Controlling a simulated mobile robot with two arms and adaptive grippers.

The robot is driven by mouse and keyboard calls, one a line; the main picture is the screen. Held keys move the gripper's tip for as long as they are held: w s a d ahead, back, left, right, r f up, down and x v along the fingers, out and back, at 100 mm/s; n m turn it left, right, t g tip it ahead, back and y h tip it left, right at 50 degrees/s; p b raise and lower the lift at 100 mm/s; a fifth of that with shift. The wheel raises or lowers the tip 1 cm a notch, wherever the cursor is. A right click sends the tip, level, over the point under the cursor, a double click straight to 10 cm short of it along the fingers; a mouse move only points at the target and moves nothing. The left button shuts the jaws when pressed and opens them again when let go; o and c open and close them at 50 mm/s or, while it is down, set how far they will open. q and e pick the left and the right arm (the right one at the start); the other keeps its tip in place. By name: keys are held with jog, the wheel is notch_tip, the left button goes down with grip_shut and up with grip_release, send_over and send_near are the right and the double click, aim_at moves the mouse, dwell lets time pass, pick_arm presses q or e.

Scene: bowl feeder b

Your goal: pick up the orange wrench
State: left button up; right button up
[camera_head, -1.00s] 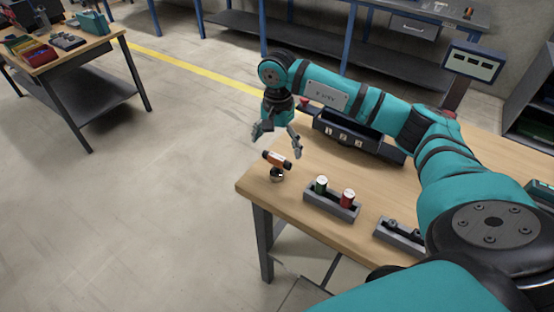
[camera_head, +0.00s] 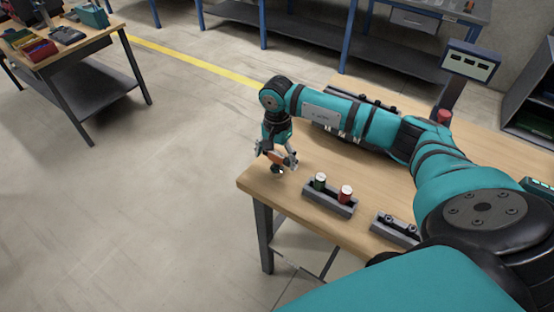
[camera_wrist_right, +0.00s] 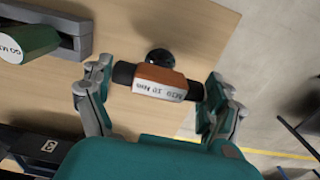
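The orange wrench (camera_head: 276,157) is a short tool with an orange body and black ends, at the near left corner of the wooden table. In the right wrist view the wrench (camera_wrist_right: 158,80) shows a white label reading about "M10 10 Nm", with a round dark part beside it. My right gripper (camera_head: 277,160) is lowered over it, fingers spread. In the wrist view the right gripper (camera_wrist_right: 158,92) has one finger past each black end, with small gaps visible. In the head view the fingers partly hide the wrench. My left gripper is not in view.
A grey holder (camera_head: 333,206) with a green cylinder (camera_head: 319,182) and a red cylinder (camera_head: 346,194) stands right of the wrench. Another grey holder (camera_head: 396,231) is further right. The table's edge is close to the wrench. A small screen (camera_head: 470,62) stands behind.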

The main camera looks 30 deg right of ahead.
jog(key=c, duration=0.8)
jog(key=shift+r, duration=0.1)
